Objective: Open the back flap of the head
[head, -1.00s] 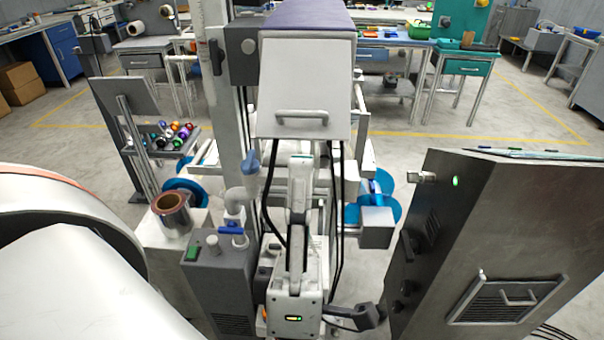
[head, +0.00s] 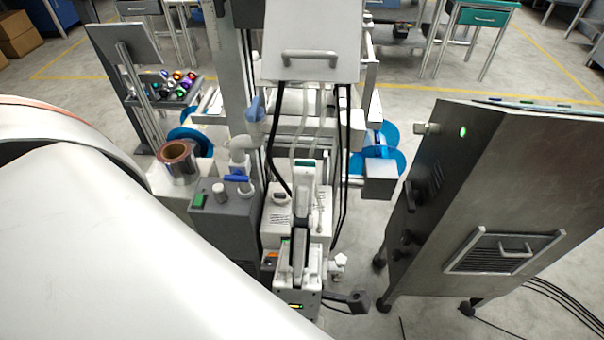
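The head of the machine hangs at the top centre of the head view, and its upper part is cut off. Its white flap (head: 335,30) faces me and looks shut. A grey bar handle (head: 310,55) runs across the flap's lower part. My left gripper (head: 304,175) is below the flap, apart from it, with its fingers pointing away from me and up the picture. I see the fingers nearly edge-on, so their gap is hidden. Nothing shows in them. My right gripper is not in view.
A grey cabinet (head: 500,190) stands on the right, and a grey box with a green button (head: 225,214) on the left. Black cables (head: 347,150) hang below the head. Blue reels (head: 384,160) sit behind. Bare floor shows between machine and cabinet.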

